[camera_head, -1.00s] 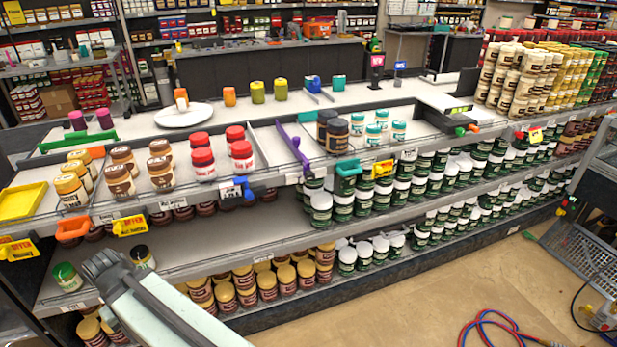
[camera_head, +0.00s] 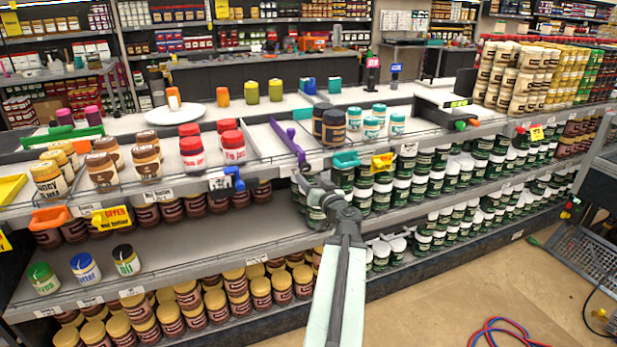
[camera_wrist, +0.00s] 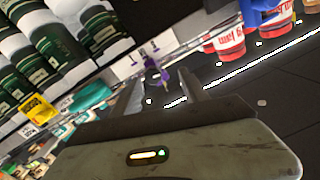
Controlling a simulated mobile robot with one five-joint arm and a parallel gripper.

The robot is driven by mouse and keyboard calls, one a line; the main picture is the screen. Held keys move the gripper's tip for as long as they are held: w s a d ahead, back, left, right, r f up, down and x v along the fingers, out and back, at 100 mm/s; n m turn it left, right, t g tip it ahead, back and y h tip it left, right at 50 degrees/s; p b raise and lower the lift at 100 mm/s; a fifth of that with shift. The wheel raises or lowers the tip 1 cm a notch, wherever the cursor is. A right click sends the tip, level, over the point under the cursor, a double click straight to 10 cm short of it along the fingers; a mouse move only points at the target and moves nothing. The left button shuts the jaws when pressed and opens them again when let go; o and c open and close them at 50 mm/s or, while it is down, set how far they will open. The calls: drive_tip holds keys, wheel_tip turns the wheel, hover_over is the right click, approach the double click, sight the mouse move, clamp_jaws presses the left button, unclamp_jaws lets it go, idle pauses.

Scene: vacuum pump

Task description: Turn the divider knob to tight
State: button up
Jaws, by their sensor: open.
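A purple divider (camera_head: 287,140) lies on the upper shelf between the red-lidded jars and the dark-lidded jars. Its front end reaches the shelf's front edge. In the wrist view a purple piece (camera_wrist: 165,79) with a dark round part shows between the fingertips, small and partly blurred; I cannot tell how the knob is turned. A blue knob-like part (camera_head: 235,178) sits on the front edge further left. My gripper (camera_head: 304,180) is open and empty just in front of the purple divider's front end. The gap between its fingers (camera_wrist: 160,93) faces the purple piece.
A teal clip (camera_head: 346,160) and a yellow tag (camera_head: 382,162) hang on the shelf edge just right of my gripper. Green jars (camera_head: 400,190) crowd the lower shelf at right. The lower shelf's left part (camera_head: 180,250) has free room.

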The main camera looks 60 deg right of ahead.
sight(307, 169)
drive_tip(key=shift+h, duration=0.3)
drive_tip(key=x, duration=0.2)
drive_tip(key=d+x, duration=0.1)
drive_tip(key=x, duration=0.1)
drive_tip(key=s+x, duration=0.1)
drive_tip(key=x, duration=0.2)
drive_tip(key=shift+d, duration=0.2)
